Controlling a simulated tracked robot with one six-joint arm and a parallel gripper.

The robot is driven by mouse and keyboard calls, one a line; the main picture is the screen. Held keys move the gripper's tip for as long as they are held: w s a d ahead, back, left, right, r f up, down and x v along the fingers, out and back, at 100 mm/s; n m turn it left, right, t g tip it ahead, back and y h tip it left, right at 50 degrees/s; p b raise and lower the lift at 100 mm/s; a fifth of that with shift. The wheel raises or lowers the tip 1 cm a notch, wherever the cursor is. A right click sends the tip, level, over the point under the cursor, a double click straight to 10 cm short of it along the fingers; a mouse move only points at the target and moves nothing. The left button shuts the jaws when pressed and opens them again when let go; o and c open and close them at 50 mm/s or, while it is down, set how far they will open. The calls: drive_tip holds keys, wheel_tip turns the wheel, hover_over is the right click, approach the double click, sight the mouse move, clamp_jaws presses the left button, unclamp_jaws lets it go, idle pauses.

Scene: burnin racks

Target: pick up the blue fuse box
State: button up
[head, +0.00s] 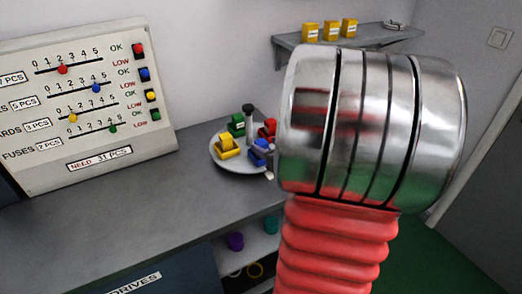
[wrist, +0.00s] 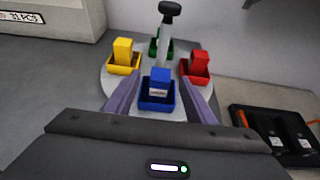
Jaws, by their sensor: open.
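The blue fuse box (wrist: 159,84) stands upright in a blue bin (wrist: 157,104) at the near side of a round grey carousel in the wrist view. It has a white label on its front. In the head view the blue fuse box (head: 261,144) shows on the carousel, partly beside my arm. My gripper (wrist: 159,98) is open, with one finger on each side of the blue bin and nothing held. In the head view my metal arm link hides the gripper's jaws.
The carousel (wrist: 112,88) also bears yellow (wrist: 123,51), red (wrist: 196,62) and green (wrist: 154,45) boxes in bins around a post with a black knob (wrist: 170,9). A black tray (wrist: 275,132) lies at right. A panel (head: 85,105) stands at left; a shelf (head: 350,45) is behind.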

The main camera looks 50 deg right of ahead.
sight(262, 143)
drive_tip(key=shift+x, duration=1.75)
drive_tip(key=shift+x, duration=2.65)
drive_tip(key=shift+s+f, duration=0.1)
drive_tip(key=shift+c, duration=0.5)
drive_tip(key=shift+d, duration=0.1)
drive_tip(key=c, duration=1.1)
